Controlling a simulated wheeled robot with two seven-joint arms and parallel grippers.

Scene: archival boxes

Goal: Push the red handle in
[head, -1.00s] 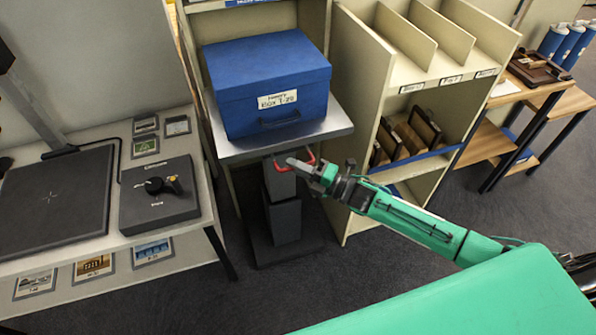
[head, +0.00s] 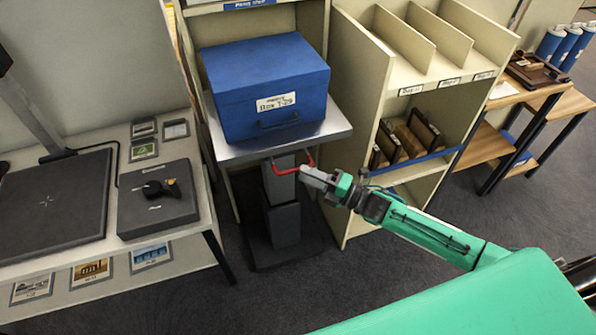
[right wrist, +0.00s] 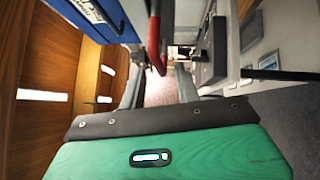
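The red handle (head: 288,171) is a bent bar under the front edge of the metal lift platform (head: 330,127). A blue archival box (head: 262,88) with a label rests on that platform. My right gripper (head: 303,172) is right at the handle, below the platform's front edge. In the right wrist view its two fingers (right wrist: 158,85) stand apart with a gap between them. The red handle also shows there (right wrist: 154,45), ahead in line with that gap. I cannot tell whether a finger touches it. My left gripper is not in view.
The lift's dark column (head: 284,215) stands on the floor below the platform. A cream shelf unit (head: 355,80) is close on the right. A table with a dark control box (head: 150,215) and a black mat (head: 50,205) is on the left. The floor in front is clear.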

